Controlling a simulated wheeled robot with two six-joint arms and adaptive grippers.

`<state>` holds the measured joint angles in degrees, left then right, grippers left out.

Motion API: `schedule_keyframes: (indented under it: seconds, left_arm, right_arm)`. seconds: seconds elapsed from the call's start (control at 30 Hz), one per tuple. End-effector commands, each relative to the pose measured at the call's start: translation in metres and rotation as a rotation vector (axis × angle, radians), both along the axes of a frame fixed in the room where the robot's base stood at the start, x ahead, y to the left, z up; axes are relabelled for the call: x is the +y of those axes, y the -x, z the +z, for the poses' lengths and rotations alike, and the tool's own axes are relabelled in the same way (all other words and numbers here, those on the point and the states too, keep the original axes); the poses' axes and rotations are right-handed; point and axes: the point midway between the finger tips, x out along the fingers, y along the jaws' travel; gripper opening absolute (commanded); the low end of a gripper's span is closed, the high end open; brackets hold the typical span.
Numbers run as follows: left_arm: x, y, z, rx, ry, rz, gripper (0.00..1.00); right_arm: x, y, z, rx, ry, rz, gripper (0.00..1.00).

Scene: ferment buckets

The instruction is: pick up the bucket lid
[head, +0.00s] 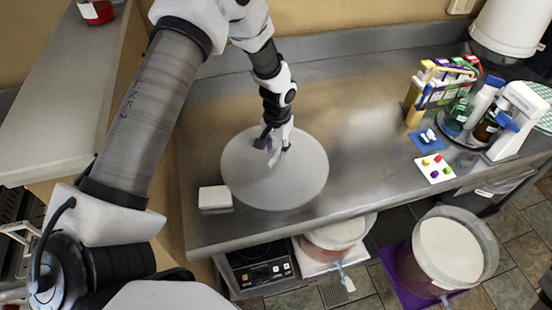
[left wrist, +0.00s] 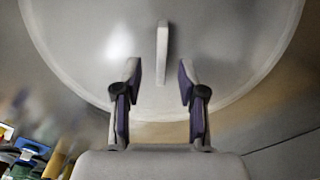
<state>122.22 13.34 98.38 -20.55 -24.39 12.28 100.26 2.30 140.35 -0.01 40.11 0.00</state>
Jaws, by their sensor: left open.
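The bucket lid (head: 300,175) is a large round pale grey disc lying flat on the steel counter in the head view. It also fills the upper part of the left wrist view (left wrist: 230,50), where an upright light handle (left wrist: 162,52) stands out near its middle. My left gripper (head: 277,156) is above the lid, pointing down. In the left wrist view its two fingers (left wrist: 158,78) are apart, with the handle between and just beyond the tips. Nothing is held. In the head view the gripper hides most of the handle. My right gripper is not in view.
A small white block (head: 215,198) sits on the counter (head: 345,120) left of the lid. A bottle rack (head: 440,85) and a tray of bottles (head: 478,118) stand at the right. An open bucket (head: 450,250) stands on the floor. Counter right of the lid is clear.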

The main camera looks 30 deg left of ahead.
Motion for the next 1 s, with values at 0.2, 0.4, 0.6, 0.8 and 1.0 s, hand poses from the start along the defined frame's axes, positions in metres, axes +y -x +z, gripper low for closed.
schedule_keyframes:
  seconds: [0.2, 0.4, 0.6, 0.8, 1.0]
  left_arm:
    - [0.002, 0.0, -0.027, 0.0, 0.0, 0.0, 0.41]
    - [0.002, 0.0, -0.028, -0.001, 0.0, 0.0, 0.34]
    - [0.002, 0.0, -0.028, 0.0, 0.0, 0.0, 0.0]
    - [0.002, 0.0, -0.027, -0.001, 0.0, 0.0, 0.0]
    - [0.002, -0.001, -0.024, -0.002, 0.001, 0.0, 0.0]
  right_arm:
    - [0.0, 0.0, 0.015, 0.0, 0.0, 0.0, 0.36]
    - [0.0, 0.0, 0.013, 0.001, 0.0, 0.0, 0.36]
    - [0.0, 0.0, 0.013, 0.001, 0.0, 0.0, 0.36]
    - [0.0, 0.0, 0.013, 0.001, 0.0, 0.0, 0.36]
    - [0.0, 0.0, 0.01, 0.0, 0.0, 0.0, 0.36]
